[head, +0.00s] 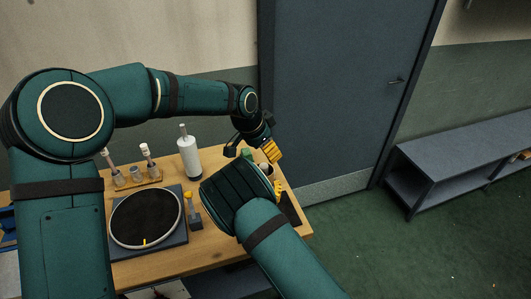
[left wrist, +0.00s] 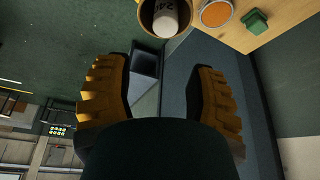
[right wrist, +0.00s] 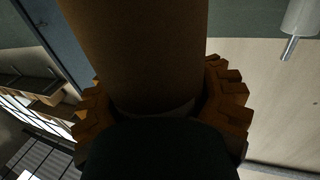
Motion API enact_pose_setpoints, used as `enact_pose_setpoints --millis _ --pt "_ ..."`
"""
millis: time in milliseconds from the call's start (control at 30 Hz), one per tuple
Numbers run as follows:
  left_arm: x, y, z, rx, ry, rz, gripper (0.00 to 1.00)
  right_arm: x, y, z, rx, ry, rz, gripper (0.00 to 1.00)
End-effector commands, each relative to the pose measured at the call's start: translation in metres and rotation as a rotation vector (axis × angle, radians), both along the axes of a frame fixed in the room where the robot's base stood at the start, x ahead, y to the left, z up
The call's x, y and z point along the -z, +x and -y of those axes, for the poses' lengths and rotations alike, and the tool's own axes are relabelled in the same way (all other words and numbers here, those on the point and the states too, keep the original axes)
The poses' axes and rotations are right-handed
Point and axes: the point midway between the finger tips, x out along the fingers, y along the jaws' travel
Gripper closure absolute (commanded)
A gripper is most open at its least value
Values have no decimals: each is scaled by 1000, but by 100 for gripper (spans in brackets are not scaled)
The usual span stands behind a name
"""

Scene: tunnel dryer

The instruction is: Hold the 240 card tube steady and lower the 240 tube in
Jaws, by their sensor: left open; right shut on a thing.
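The brown card tube (right wrist: 135,50) stands between the fingers of my right gripper (right wrist: 160,100), which is shut on it. In the left wrist view the card tube's round mouth (left wrist: 146,22) shows at the top edge. The white 240 tube (left wrist: 166,18), with its number on the end, sits inside that mouth; how deep it goes I cannot tell. My left gripper (left wrist: 158,100) is open and empty, its yellow fingers wide apart, clear of both tubes. In the head view my left gripper (head: 268,150) is above the table's far right corner, and my right forearm hides most of the card tube.
On the wooden table (head: 235,256) stand a white bottle (head: 189,158), a rack (head: 133,183) with several pieces, a black round plate (head: 146,217) and a small stand (head: 194,215). A green block (left wrist: 255,21) and an orange-topped round container (left wrist: 215,14) are beside the card tube.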

Motion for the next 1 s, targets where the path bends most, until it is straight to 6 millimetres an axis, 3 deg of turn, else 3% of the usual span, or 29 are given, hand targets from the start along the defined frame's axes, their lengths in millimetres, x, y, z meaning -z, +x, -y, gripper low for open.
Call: enact_pose_setpoints --millis 467,500,600,1000 --pt "-11 0 0 1 -1 1 44 0 0 0 0 0 0 78" --pt "-11 0 0 1 -1 1 44 0 0 0 0 0 1 32" --pt "-11 0 0 1 0 0 44 0 0 0 0 0 0 0" --pt "-10 0 0 1 0 0 44 0 -8 -1 -2 -1 -1 0"
